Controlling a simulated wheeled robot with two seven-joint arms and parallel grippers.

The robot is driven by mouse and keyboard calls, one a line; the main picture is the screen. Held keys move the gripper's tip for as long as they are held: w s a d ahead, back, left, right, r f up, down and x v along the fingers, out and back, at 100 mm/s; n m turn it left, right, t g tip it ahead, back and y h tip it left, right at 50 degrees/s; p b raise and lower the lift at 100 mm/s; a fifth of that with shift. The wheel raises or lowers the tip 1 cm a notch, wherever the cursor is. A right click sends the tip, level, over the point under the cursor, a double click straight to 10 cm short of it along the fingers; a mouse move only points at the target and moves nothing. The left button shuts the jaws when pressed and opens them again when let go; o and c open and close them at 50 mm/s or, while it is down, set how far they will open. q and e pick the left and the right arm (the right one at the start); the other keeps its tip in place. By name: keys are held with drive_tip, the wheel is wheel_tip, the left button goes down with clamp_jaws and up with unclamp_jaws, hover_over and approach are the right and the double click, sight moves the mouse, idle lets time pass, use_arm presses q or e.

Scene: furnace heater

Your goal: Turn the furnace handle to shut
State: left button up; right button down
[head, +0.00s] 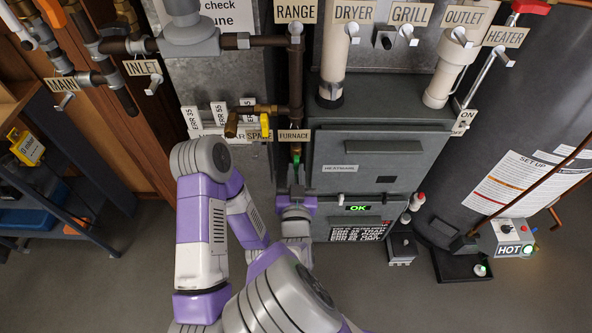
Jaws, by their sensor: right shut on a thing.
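The furnace label (294,136) hangs on the vertical brown pipe, left of the grey furnace cabinet (370,150). Just below the label, a small green part (296,160) of the furnace valve shows. My right gripper (296,187) is directly below it, in front of the pipe, and is shut on the furnace handle, which is mostly hidden by the gripper and arm. The handle's exact angle cannot be told. My left gripper is not in view.
A yellow valve handle (265,126) sits left of the furnace label. The cabinet's display (358,208) reads OK in green. A dark tank (540,120) stands at right, with a box marked HOT (510,240). Bare grey floor (110,260) lies at left.

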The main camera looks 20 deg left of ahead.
drive_tip(key=shift+f+m+b, duration=0.1)
drive_tip(key=shift+m+b, duration=1.1)
drive_tip(key=shift+m, duration=0.7)
drive_tip(key=m, duration=0.3)
drive_tip(key=shift+s+a+m, duration=0.1)
drive_tip(key=shift+a+m, duration=0.1)
drive_tip(key=shift+m, duration=0.6)
